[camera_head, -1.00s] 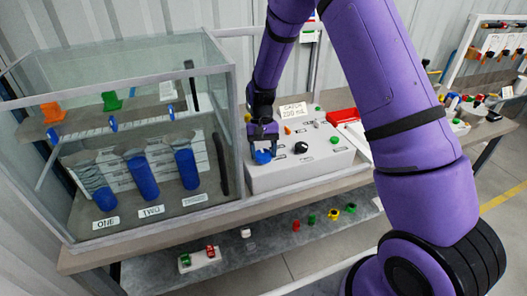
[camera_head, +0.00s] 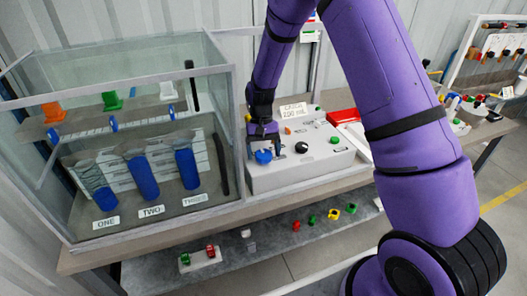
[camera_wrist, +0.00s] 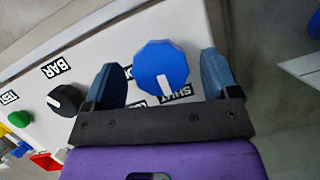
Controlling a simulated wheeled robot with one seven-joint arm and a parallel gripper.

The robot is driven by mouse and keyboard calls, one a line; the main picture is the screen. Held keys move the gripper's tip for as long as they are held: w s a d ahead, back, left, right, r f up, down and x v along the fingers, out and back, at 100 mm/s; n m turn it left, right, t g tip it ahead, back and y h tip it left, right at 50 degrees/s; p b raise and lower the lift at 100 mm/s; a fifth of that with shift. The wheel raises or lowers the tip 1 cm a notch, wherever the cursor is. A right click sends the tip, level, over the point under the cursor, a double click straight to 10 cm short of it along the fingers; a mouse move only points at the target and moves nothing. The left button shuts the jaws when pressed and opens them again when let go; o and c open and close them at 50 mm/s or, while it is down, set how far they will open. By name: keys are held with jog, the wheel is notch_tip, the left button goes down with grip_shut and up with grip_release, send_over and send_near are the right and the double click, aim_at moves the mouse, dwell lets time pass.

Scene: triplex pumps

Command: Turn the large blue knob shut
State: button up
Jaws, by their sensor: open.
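The large blue knob (camera_wrist: 161,67) sits on the white control box (camera_head: 300,175), near the box's front left corner; it also shows in the head view (camera_head: 263,157). It is faceted, with a white pointer mark at its lower edge, close to a label reading "SHUT" that is partly hidden. My gripper (camera_wrist: 164,80) is open, with one finger on each side of the knob. A gap shows between the knob and each finger in the wrist view. In the head view my gripper (camera_head: 264,150) is at the knob from above and behind.
A black knob (camera_head: 301,147) and a green button (camera_head: 334,140) are on the same box. A glass tank (camera_head: 120,130) with blue cylinders stands close on the left.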

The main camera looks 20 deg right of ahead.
jog(key=a+v, duration=0.1)
jog(key=v, duration=0.9)
jog(key=shift+d+r, duration=0.35)
jog(key=shift+d, duration=0.15)
jog(key=shift+w+r, duration=0.1)
jog(key=shift+w, duration=0.05)
jog(key=s+d+r+n+t, duration=0.1)
jog(key=s+d+r+t, duration=0.1)
jog(key=s+r, duration=0.65)
jog(key=s+d+r+t, duration=0.25)
jog(key=s+r, duration=0.35)
jog(key=r, duration=0.5)
jog(key=s+r+t, duration=0.2)
jog(key=s, duration=0.7)
jog(key=s+d+r+n+t+h, duration=0.1)
jog(key=s+r+t, duration=0.1)
jog(key=s, duration=0.8)
jog(key=shift+d+t, duration=0.25)
jog(key=shift+t, duration=0.3)
